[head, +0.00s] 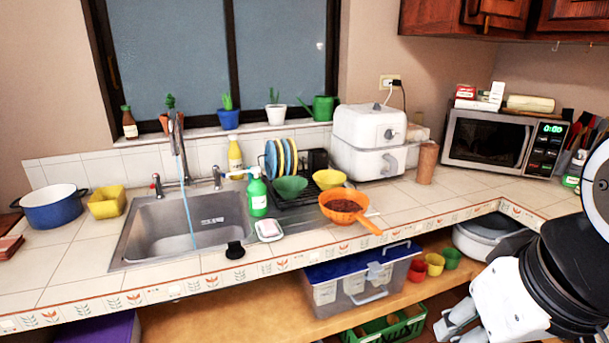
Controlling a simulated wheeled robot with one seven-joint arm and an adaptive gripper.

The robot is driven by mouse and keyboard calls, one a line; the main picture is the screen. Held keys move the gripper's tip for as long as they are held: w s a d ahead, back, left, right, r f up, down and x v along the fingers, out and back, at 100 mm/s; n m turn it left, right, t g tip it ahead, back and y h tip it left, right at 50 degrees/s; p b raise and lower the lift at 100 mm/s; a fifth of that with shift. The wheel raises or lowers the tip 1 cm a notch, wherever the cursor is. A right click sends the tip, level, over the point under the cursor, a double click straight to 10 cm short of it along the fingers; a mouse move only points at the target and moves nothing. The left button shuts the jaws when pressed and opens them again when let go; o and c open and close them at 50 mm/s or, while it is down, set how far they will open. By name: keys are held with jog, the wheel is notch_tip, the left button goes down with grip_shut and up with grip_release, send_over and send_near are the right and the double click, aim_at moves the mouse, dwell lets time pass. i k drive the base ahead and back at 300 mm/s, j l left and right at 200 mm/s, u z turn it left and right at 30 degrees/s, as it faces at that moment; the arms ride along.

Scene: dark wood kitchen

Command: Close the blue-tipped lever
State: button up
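The sink faucet (180,150) stands behind the metal basin, and a blue stream of water (188,205) runs from it into the basin. A lever with a red tip (156,184) is on the faucet's left. The other lever (217,178) is on its right, close to the green soap bottle's pump; its blue tip is too small to make out clearly. My gripper (456,322) is at the lower right, below the counter edge and far from the faucet. It is partly cut off by the frame, and its opening is unclear.
A green soap bottle (257,196) stands right of the basin. A blue pot (54,212) and yellow bowl (107,203) are left.

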aim_at(216, 169)
jog(key=i+j+u, duration=0.1)
jog(key=i+j, duration=0.65)
jog(key=i+j+u, duration=0.15)
jog(key=i+j, duration=0.55)
jog(key=i, duration=0.25)
